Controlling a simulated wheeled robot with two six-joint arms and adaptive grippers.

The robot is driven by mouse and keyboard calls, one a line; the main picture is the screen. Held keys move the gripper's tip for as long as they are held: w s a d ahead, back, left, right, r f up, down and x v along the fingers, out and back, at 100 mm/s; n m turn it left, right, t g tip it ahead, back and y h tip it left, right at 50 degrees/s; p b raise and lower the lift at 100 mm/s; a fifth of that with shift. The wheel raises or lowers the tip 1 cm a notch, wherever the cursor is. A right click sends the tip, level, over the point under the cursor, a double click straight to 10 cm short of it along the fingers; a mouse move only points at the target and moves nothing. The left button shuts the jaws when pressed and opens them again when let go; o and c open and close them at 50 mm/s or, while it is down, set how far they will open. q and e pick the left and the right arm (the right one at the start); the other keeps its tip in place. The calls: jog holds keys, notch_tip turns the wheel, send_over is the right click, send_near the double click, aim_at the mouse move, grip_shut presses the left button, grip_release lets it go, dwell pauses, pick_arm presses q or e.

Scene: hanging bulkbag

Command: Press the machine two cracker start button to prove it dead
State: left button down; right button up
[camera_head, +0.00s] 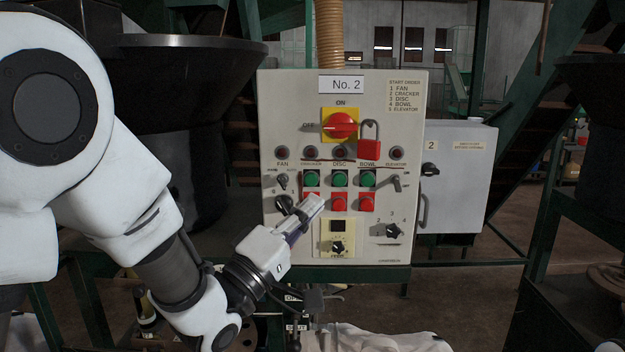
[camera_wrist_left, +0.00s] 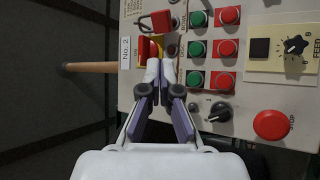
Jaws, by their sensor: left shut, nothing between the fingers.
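The machine two panel (camera_head: 390,110), marked No. 2, faces me. Its cracker start button (camera_head: 312,178) is the left green one in the row, under the CRACKER label; in the left wrist view it is the lowest green button (camera_wrist_left: 195,79). My left gripper (camera_head: 316,203) is shut and empty, its tips below the green button in the head view, partly covering the red cracker button. In the left wrist view the fingertips (camera_wrist_left: 160,68) appear left of the green button; I cannot tell the gap to the panel. The right gripper is not in view.
A red padlock (camera_head: 369,149) hangs beside the red and yellow isolator switch (camera_head: 340,125). Other green and red buttons stand close to the right. A large red stop button (camera_wrist_left: 271,124) shows in the wrist view. A grey box (camera_head: 460,185) stands right of the panel.

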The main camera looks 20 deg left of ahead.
aim_at(311, 180)
pick_arm(q)
jog(key=w+a, duration=0.1)
jog(key=w, duration=0.1)
jog(key=w+a+p, duration=0.1)
jog(key=w, duration=0.5)
jog(key=shift+w+a+p, duration=0.25)
jog(key=shift+a+p, duration=0.15)
jog(key=shift+w, duration=0.1)
dwell(1.1)
jog(key=shift+w+a, duration=0.15)
jog(key=shift+w, duration=0.15)
jog(key=shift+w+a, duration=0.1)
jog(key=shift+w, duration=0.3)
dwell(0.6)
jog(key=shift+s, duration=0.1)
jog(key=shift+s+d+b, duration=0.25)
jog(key=shift+s+b, duration=0.1)
jog(key=shift+s, duration=0.4)
